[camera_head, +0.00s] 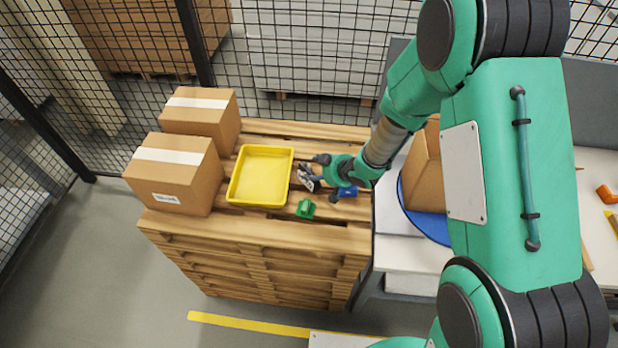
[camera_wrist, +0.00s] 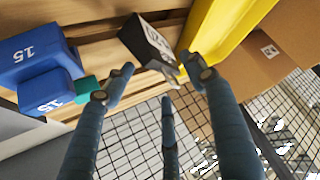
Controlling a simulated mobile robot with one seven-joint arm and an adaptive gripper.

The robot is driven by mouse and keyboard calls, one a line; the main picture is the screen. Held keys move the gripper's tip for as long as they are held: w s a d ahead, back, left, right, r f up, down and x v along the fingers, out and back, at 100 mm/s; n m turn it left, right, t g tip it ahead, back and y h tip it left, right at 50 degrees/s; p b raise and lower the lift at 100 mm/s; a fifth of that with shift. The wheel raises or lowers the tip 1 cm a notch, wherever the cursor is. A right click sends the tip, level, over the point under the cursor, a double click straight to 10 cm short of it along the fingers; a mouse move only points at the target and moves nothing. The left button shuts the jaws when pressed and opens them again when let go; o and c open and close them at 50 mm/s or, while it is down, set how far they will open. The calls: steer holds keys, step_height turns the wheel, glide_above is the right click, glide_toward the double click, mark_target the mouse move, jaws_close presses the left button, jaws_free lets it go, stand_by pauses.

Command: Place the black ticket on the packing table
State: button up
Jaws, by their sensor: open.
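The black ticket (camera_wrist: 148,42), a dark block with a white printed face, shows in the wrist view just beyond my fingertips, near the yellow tray. In the head view the black ticket (camera_head: 307,180) lies on the wooden pallet stack, right of the tray. My gripper (camera_head: 316,168) is over the pallets close beside it; its fingers are open in the wrist view (camera_wrist: 158,76). I cannot tell whether a fingertip touches the ticket. A white-topped table (camera_head: 400,215) stands at the right, partly hidden by my arm; I cannot tell whether it is the packing table.
The yellow tray (camera_head: 262,173) is empty. A green block (camera_head: 306,209) and a blue block (camera_head: 347,192) lie near my gripper. Two cardboard boxes (camera_head: 172,172) (camera_head: 203,117) stand on the left of the pallets (camera_head: 255,228). A mesh fence (camera_head: 300,40) runs behind.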

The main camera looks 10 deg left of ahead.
mark_target(311, 170)
steer(key=shift+f, duration=0.1)
steer(key=shift+b+x, duration=0.5)
steer(key=shift+x, duration=2)
steer(key=c, duration=1)
steer(key=shift+r, duration=0.45)
steer(key=shift+c, duration=1)
step_height(311, 170, up, 9)
steer(key=shift+w+r+p, duration=0.1)
steer(key=shift+r+p, duration=0.05)
steer(key=shift+p, duration=1.1)
steer(key=shift+c, duration=0.2)
